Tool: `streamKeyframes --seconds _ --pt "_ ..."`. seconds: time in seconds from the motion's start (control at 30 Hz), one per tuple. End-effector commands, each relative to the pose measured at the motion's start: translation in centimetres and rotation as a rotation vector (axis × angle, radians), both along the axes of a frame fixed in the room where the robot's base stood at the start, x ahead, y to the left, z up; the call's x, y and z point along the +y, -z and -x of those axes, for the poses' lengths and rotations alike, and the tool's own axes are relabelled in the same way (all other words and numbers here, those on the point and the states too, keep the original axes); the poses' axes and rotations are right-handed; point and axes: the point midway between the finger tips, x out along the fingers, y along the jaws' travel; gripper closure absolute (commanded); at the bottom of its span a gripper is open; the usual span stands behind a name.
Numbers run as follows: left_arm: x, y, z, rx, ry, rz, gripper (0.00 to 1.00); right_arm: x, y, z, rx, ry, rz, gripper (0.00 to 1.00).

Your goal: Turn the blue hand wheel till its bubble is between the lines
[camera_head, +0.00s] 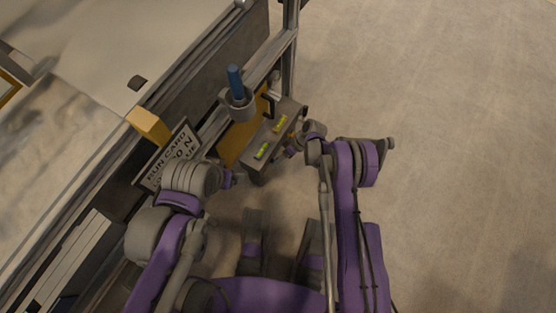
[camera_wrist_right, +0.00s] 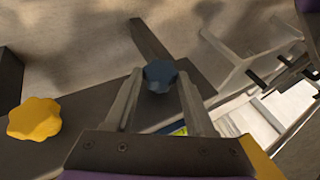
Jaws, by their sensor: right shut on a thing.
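The blue hand wheel (camera_wrist_right: 160,78) sits between the fingers of my right gripper (camera_wrist_right: 161,92) in the right wrist view, and the gripper is shut on it. In the head view my right gripper (camera_head: 293,150) is at the right side of the grey panel (camera_head: 288,108), and the wheel is hidden there. Two yellow-green bubble levels, a nearer one (camera_head: 262,151) and a farther one (camera_head: 280,123), lie on the panel. The bubbles and lines are too small to read. My left gripper (camera_head: 231,179) is left of the panel, and its jaws are not clear.
A yellow hand wheel (camera_wrist_right: 35,118) is left of the blue one in the right wrist view. A run card (camera_head: 168,158), a yellow block (camera_head: 149,125) and a holder (camera_head: 237,101) with a blue stick (camera_head: 235,80) line the bed's edge. The floor at right is clear.

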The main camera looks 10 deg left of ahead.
Motion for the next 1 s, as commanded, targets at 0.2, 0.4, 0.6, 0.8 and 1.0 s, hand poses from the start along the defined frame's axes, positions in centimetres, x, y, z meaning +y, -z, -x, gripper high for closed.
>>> streamKeyframes --seconds 0.2,0.4,0.6,0.8,1.0 --pt "0.0 0.0 0.0 0.0 0.0 0.0 0.17 -0.08 0.08 -0.17 0.073 0.001 -0.027 1.0" --pt "0.0 0.0 0.0 0.0 0.0 0.0 0.17 -0.06 0.11 -0.18 0.097 0.002 -0.035 1.0" --pt "0.0 0.0 0.0 0.0 0.0 0.0 0.17 -0.06 0.1 -0.17 0.098 0.001 -0.036 1.0" --pt "0.0 0.0 0.0 0.0 0.0 0.0 0.17 -0.06 0.11 -0.17 0.098 0.001 -0.036 0.35" --pt "0.0 0.0 0.0 0.0 0.0 0.0 0.17 -0.06 0.11 -0.17 0.098 0.001 -0.035 0.17"
